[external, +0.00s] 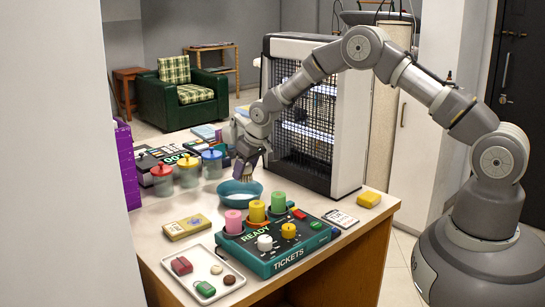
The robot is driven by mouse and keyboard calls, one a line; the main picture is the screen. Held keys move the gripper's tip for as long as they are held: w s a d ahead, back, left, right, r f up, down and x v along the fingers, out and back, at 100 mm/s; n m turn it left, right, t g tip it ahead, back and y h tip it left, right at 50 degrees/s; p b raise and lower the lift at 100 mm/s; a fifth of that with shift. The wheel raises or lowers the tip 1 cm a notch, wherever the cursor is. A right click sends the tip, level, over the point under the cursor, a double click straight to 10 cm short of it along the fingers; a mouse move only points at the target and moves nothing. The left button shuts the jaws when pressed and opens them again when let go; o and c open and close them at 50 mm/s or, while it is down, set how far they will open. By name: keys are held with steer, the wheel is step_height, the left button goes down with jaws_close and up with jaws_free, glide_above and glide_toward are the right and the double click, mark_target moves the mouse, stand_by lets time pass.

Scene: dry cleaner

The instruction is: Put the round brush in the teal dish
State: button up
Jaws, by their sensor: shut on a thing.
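The teal dish (239,195) sits on the counter, behind the ticket box. The fingers hide most of the brush. The brush's lower end is close to the dish, but I cannot tell whether it touches it.
A teal ticket box (277,262) with colored cylinders stands in front of the dish. Lidded jars (188,170) stand to the left. A wire-fronted cabinet (305,120) stands close behind. A white tray (203,274) and a yellow pack (186,227) lie nearer the front.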

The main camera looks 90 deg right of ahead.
step_height(320, 180, down, 7)
steer(key=shift+f+b, duration=0.1)
steer(key=shift+b, duration=1)
steer(key=shift+f, duration=0.2)
steer(key=shift+c, duration=0.5)
steer(key=shift+r, duration=0.1)
steer(key=o, duration=0.9)
steer(key=shift+c, duration=0.2)
